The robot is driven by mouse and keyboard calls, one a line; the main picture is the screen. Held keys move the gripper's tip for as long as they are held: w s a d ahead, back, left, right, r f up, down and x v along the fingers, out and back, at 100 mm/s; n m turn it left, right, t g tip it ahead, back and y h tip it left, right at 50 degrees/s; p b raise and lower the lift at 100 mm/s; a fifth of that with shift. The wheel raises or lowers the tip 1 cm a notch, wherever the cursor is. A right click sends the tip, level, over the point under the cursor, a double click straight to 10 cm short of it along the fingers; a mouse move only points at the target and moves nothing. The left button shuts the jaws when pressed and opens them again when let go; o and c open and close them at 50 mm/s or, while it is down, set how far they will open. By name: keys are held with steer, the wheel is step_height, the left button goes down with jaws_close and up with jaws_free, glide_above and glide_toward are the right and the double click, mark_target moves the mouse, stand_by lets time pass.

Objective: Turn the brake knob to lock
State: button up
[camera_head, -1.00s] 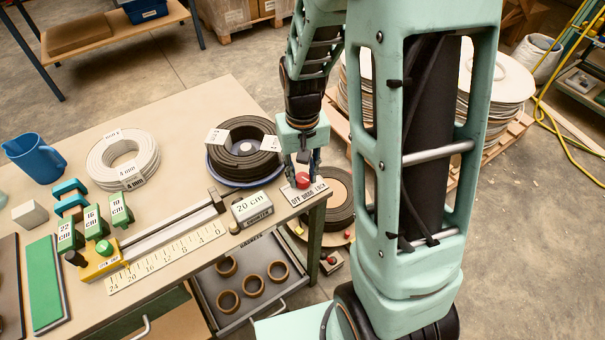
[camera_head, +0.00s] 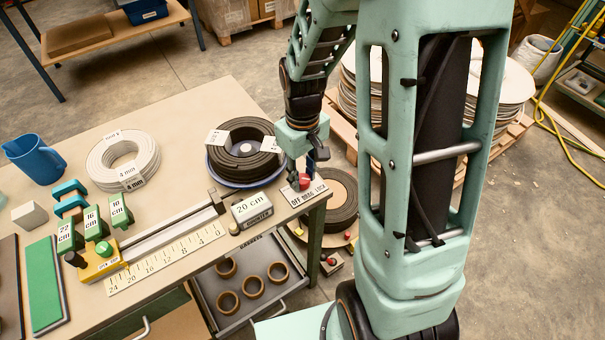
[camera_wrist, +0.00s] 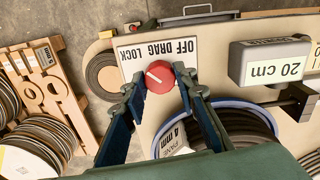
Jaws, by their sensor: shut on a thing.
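The red brake knob (camera_wrist: 159,77) sits on a white plate (camera_wrist: 130,63) marked OFF, DRAG and LOCK, which appears upside down in the wrist view. A white pointer line on the knob slants toward the left, the LOCK side of the plate. My gripper (camera_wrist: 161,82) is shut on the knob, one dark blue finger on each side. In the head view my gripper (camera_head: 305,177) points down at the bench corner, and the knob (camera_head: 305,182) shows between the fingers. The label plate (camera_head: 310,195) lies just in front of it.
A grey 20 cm block (camera_head: 252,209) stands left of the plate. A dark cable coil in a blue dish (camera_head: 208,168) lies close behind. The bench edge is near on the right. An open drawer with several brown rings (camera_head: 225,320) is below.

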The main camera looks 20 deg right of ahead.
mark_target(303, 178)
steer(key=o, duration=1.2)
steer(key=shift+c, duration=0.2)
step_height(303, 178, up, 12)
